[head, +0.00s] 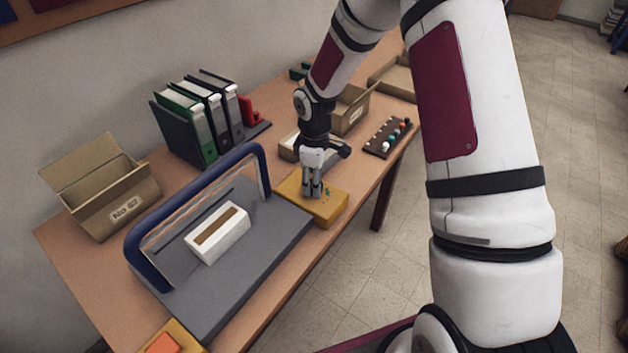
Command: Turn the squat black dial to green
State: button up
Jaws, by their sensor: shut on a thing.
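A yellow box (325,213) sits at the table's front edge, right of the grey board. Small green marks show on its top, to the right of my fingers. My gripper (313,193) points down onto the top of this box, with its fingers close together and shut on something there. The squat black dial itself cannot be made out; my fingers hide that spot. Which way the dial points cannot be told.
A grey board (275,240) with a blue arched frame (134,255) and a white slotted box (217,233) lies left of my gripper. Binders (200,120), an open cardboard box (103,190) and a dark tray of coloured balls (387,138) stand around. An orange-topped yellow box (168,342) is nearest.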

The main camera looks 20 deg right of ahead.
jog(key=m+b, duration=0.1)
jog(key=m, duration=1)
jog(key=shift+m, duration=0.4)
dwell(0.3)
jog(key=o, duration=1.2)
jog(key=shift+c, duration=0.2)
notch_tip(320, 180, up, 12)
